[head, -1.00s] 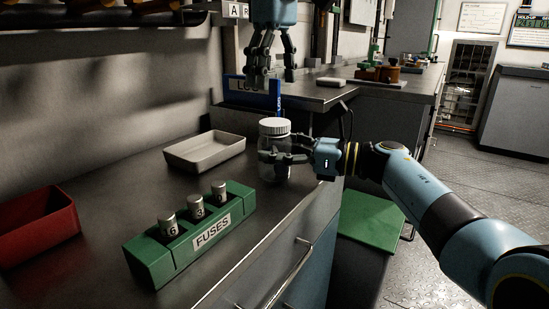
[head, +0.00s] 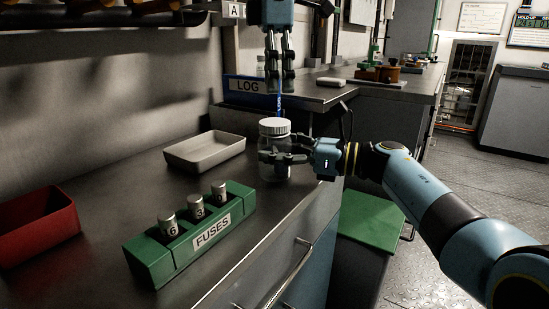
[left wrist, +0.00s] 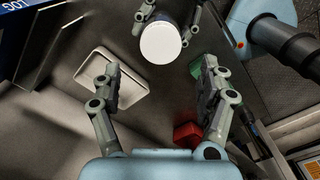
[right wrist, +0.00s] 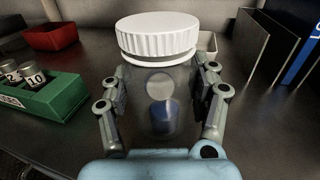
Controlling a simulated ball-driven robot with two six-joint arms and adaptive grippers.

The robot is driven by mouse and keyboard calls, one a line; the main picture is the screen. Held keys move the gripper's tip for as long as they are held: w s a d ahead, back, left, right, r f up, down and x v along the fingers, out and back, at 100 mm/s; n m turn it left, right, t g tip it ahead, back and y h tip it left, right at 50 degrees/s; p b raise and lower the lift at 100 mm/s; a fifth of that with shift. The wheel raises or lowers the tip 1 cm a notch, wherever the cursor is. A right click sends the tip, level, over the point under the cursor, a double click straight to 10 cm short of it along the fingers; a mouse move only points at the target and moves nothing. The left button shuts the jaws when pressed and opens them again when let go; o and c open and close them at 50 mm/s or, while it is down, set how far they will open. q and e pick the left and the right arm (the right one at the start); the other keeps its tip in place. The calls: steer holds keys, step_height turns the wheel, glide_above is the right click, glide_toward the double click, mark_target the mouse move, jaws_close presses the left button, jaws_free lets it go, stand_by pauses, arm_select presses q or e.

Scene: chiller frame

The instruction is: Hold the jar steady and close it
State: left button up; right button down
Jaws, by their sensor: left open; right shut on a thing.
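The clear jar (head: 275,163) stands upright on the dark counter with a white ribbed lid (head: 274,126) on its mouth. In the right wrist view the lid (right wrist: 157,35) sits level on top, and something dark blue shows inside the jar (right wrist: 160,100). I cannot tell how tight the lid is. My right gripper (head: 283,158) is shut around the jar's body, one finger on each side. My left gripper (head: 281,88) is open and empty, pointing down above the lid. In the left wrist view the lid (left wrist: 160,42) lies ahead of the left fingers (left wrist: 159,90), not between them.
A green fuse block (head: 192,245) holding several metal cylinders stands in front. A red bin (head: 38,228) is at left and a shallow pale tray (head: 205,151) is left of the jar. A blue LOG binder (head: 248,86) stands behind. The counter's edge lies just right of the jar.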

mark_target(274, 121)
arm_select(q)
step_height(274, 121, down, 8)
steer(key=shift+r, duration=0.2)
steer(key=shift+c, duration=0.2)
steer(key=c, duration=1.2)
steer(key=m, duration=2.2)
steer(key=shift+m, duration=0.4)
